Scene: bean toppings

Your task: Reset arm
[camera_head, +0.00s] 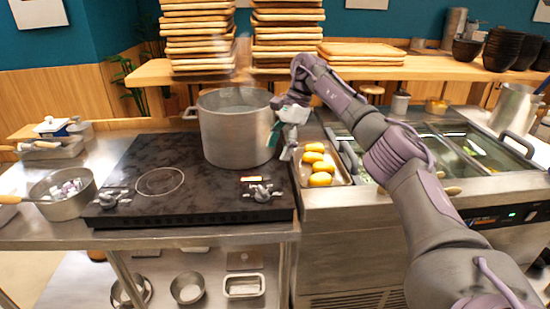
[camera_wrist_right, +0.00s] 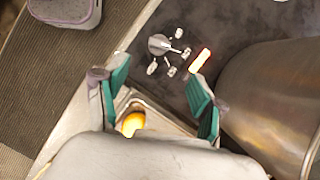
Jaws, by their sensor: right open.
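My right gripper (camera_head: 285,145) hangs in the air at the right side of the large metal pot (camera_head: 225,140), near the right edge of the black cooktop (camera_head: 150,165). In the right wrist view my right gripper (camera_wrist_right: 158,95) shows two teal-padded fingers spread apart with nothing between them. The pot (camera_wrist_right: 275,95) is at the right of that view, beside the right finger. Below the fingers I see the corner of a tray and part of a yellow item (camera_wrist_right: 133,123). My left gripper is not in view.
A metal tray (camera_head: 341,180) with yellow items (camera_head: 316,163) lies right of the cooktop. Knobs (camera_head: 262,192) and a lit red display (camera_head: 254,179) are at its front. A pan (camera_head: 66,205) stands left. Stacked boards (camera_head: 197,40) and black bowls (camera_head: 502,48) stand on the back shelf.

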